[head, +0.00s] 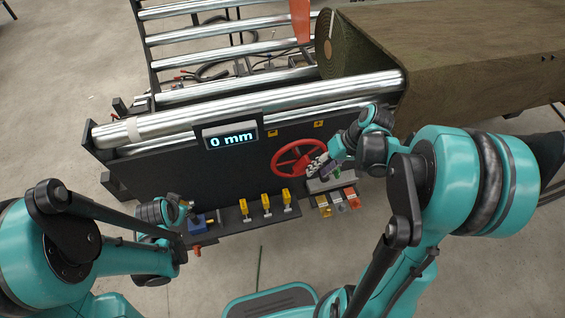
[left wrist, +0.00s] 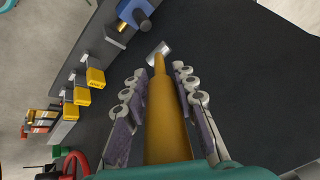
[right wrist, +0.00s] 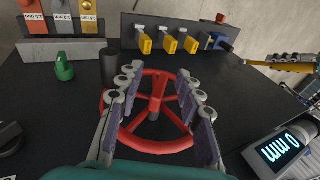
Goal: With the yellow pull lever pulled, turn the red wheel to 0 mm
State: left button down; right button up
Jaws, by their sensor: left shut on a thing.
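The display (head: 231,137) on the dark machine panel reads "0 mm"; it also shows in the right wrist view (right wrist: 279,152). The red wheel (head: 277,159) is on the panel's right part. My right gripper (right wrist: 156,84) is in front of the wheel, fingers apart, with the wheel's red central post (right wrist: 157,92) between them; I cannot tell whether they touch it. The yellow pull lever (left wrist: 165,115) runs between the fingers of my left gripper (left wrist: 157,76), which is shut on it. In the head view the lever is mostly hidden by my left arm.
Several yellow toggles (head: 267,204) stick out along the panel's lower edge, beside a blue switch block (head: 197,222). Several coloured tabs (head: 338,204) sit below the wheel. Metal rollers (head: 250,98) and a turf roll (head: 350,45) lie behind the panel.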

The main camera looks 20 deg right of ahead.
aim_at(309, 162)
jog(key=w+d+r+t+y, duration=0.1)
jog(key=d+r+t+y, duration=0.15)
jog(key=d+r, duration=0.2)
jog(key=shift+m+t+h, duration=0.25)
jog(key=shift+m+h, duration=0.1)
jog(key=shift+m, duration=0.05)
jog(key=x, duration=1.2)
jog(key=shift+w+a+r, duration=0.1)
jog(key=shift+a+r, duration=0.1)
jog(key=shift+a, duration=0.3)
grip_shut()
